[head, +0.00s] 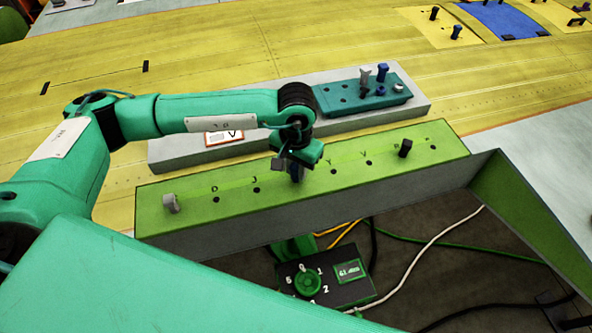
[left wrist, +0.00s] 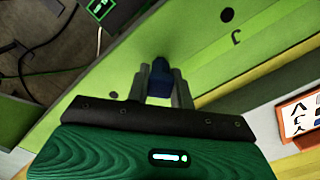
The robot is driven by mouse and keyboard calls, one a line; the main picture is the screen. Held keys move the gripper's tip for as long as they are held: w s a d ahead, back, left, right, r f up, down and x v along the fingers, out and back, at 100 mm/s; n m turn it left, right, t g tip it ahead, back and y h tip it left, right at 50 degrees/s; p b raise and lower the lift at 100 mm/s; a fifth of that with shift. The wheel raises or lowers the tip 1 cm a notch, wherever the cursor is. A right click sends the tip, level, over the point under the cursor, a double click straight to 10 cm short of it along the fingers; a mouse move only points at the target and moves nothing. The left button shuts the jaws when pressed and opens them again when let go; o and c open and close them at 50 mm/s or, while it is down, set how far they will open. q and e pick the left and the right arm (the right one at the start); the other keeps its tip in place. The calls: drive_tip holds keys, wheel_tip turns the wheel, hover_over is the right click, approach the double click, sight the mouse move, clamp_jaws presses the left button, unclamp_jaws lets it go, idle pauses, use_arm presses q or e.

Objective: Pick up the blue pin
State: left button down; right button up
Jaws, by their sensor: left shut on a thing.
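My left gripper (head: 292,168) is over the middle of the green strip (head: 235,200), pointing down. In the left wrist view its two fingers (left wrist: 158,88) are shut on a blue pin (left wrist: 160,76), one finger on each side. The pin's far end meets or hovers close to the green surface; I cannot tell whether it sits in a hole. In the head view the gripper mostly hides this pin. Another blue pin (head: 382,72) stands upright in the teal block (head: 345,92). My right gripper is not in view.
A grey pin (head: 171,203) and a black pin (head: 405,148) stand on the green strip, with several holes between them. The teal block also holds a grey pin (head: 365,77). A black control box (head: 340,285) and cables lie below the strip.

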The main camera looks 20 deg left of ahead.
sight(296, 165)
use_arm(q)
wheel_tip(296, 165, up, 19)
drive_tip(key=b, duration=0.7)
drive_tip(key=shift+f, duration=0.1)
